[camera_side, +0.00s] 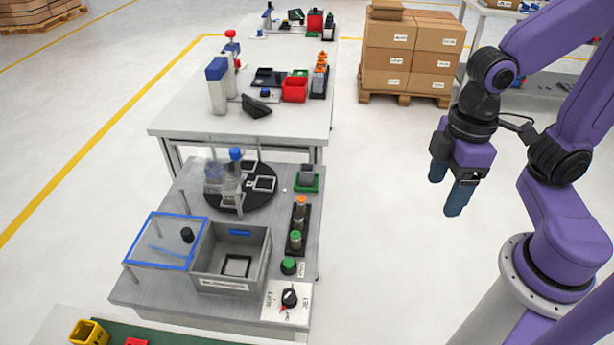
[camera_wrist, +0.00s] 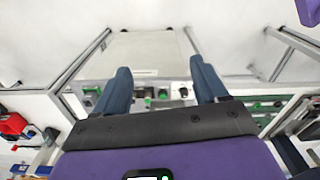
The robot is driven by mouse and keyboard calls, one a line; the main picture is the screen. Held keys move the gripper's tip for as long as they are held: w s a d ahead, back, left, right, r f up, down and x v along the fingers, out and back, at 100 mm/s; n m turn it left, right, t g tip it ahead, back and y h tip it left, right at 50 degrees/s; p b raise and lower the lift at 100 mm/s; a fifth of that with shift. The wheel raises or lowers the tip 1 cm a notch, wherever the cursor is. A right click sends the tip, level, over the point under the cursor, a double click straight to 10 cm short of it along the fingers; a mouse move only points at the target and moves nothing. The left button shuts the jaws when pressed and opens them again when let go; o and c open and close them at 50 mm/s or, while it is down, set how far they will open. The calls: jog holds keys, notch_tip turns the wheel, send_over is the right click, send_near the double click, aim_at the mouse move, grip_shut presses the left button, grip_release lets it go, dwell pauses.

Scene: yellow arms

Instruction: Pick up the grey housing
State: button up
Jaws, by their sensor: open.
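A small grey block-like part (camera_side: 306,173), which looks like the grey housing, sits in a green holder (camera_side: 307,186) at the back right of the near workbench. My gripper (camera_side: 448,184) is open and empty. It hangs in the air to the right of the bench, well apart from the grey part, with its blue fingers pointing down. In the wrist view my gripper (camera_wrist: 160,70) shows its two fingers spread, with nothing between them. I cannot make out the grey part in the wrist view.
The bench holds a black turntable (camera_side: 262,200) with clear guards, a grey bin (camera_side: 202,262), a blue-edged clear panel (camera_side: 160,240), a black rack (camera_side: 299,232) of cylinders and a dial panel (camera_side: 287,301). Stacked boxes (camera_side: 410,55) stand behind. Floor between bench and arm is clear.

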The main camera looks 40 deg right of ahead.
jog(key=w+a+m, duration=0.4)
jog(key=w+m, duration=0.1)
jog(key=w, duration=0.6)
jog(key=m, duration=1.5)
send_over(307, 169)
notch_tip(307, 169, down, 5)
jog(key=f, duration=1.1)
jog(key=shift+s+f, duration=0.3)
jog(key=shift+f, duration=0.1)
jog(key=shift+s+a+f, duration=0.1)
jog(key=shift+a+f, duration=0.05)
jog(key=shift+f, duration=0.75)
jog(key=shift+s+a+f, duration=0.1)
jog(key=shift+a+f, duration=0.1)
jog(key=shift+f, duration=0.75)
jog(key=shift+s+a+f, duration=0.1)
jog(key=shift+a+f, duration=0.05)
jog(key=shift+f, duration=0.75)
jog(key=c, duration=1)
